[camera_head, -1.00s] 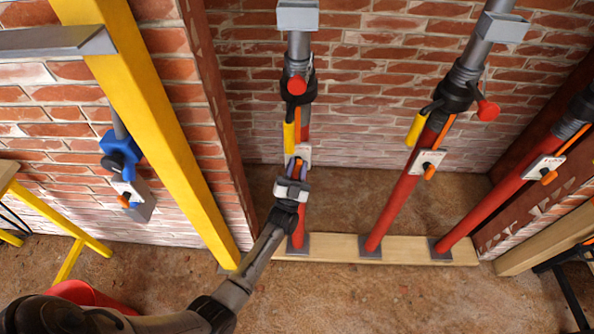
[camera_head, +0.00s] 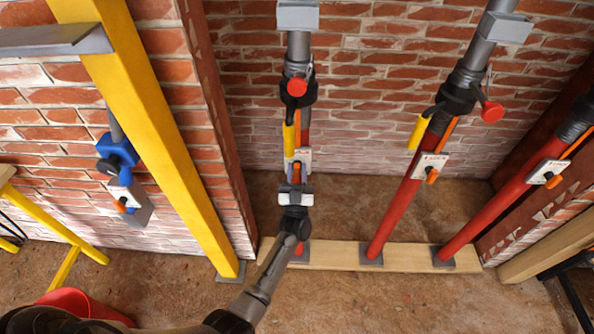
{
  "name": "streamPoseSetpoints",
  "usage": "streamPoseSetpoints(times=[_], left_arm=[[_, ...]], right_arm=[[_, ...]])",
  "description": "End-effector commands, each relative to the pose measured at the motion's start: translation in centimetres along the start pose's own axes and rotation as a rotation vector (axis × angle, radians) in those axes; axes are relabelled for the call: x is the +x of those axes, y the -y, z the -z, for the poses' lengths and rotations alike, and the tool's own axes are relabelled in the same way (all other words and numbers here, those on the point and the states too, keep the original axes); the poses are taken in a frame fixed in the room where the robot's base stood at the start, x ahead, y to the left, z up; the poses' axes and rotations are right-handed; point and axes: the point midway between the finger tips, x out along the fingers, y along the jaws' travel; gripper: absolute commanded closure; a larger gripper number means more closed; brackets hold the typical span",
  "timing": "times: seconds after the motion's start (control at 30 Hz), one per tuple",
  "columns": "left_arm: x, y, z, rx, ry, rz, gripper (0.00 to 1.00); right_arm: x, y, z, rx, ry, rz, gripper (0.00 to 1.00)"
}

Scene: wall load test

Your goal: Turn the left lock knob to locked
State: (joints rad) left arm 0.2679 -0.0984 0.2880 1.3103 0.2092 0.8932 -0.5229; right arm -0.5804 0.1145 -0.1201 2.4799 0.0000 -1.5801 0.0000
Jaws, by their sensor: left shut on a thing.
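The left red prop (camera_head: 302,250) stands upright on the wooden sill, with a grey upper tube and a black collar. Its white lock plate (camera_head: 304,155) sits below the collar, partly covered by my gripper. My left gripper (camera_head: 296,174) is in front of this plate, shut on the left lock knob. The fingers mostly hide the knob, so its exact angle cannot be read. The middle prop's white plate (camera_head: 430,160) and orange knob (camera_head: 432,176) are clear of the gripper. The right prop's plate (camera_head: 546,171) has an orange knob (camera_head: 553,181). My right gripper is not in view.
A yellow post (camera_head: 150,130) stands left of my arm. Beyond it is a blue clamp (camera_head: 118,150) on the brick wall. A red bucket (camera_head: 72,303) is at lower left. The wooden sill (camera_head: 335,255) carries the prop feet. Open floor lies in front.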

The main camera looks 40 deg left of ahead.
Motion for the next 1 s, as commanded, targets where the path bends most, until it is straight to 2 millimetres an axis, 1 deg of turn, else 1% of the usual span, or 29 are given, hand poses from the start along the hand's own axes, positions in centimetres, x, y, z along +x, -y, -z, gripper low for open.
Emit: streamPoseSetpoints(times=[0.17, 0.2, 0.33, 0.57, 0.67, 0.77, 0.87, 1.0], left_arm=[[0.0, 0.0, 0.0, -0.001, 0.000, 0.000, 0.96], [0.0, 0.0, 0.0, 0.000, 0.000, 0.000, 0.69], [0.0, 0.0, 0.0, 0.000, 0.000, 0.000, 0.56], [0.0, 0.0, 0.0, 0.000, 0.000, -0.001, 0.55], [-0.4, 0.0, 0.0, 0.001, 0.001, -0.001, 0.55], [-1.5, 0.0, 0.0, 0.001, 0.004, -0.002, 0.55], [-3.2, 0.0, 0.0, 0.002, 0.004, -0.003, 0.55], [-6.1, 0.0, 0.0, 0.001, 0.004, -0.002, 0.55]], right_arm=[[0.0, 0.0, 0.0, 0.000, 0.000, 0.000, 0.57], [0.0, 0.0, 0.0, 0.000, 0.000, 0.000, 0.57], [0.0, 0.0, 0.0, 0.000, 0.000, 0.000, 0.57], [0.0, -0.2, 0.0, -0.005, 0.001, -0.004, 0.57], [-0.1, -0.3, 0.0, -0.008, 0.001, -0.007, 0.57], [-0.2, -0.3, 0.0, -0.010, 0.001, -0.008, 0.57], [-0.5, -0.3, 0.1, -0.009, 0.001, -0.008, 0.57], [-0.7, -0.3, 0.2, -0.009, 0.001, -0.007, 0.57]])
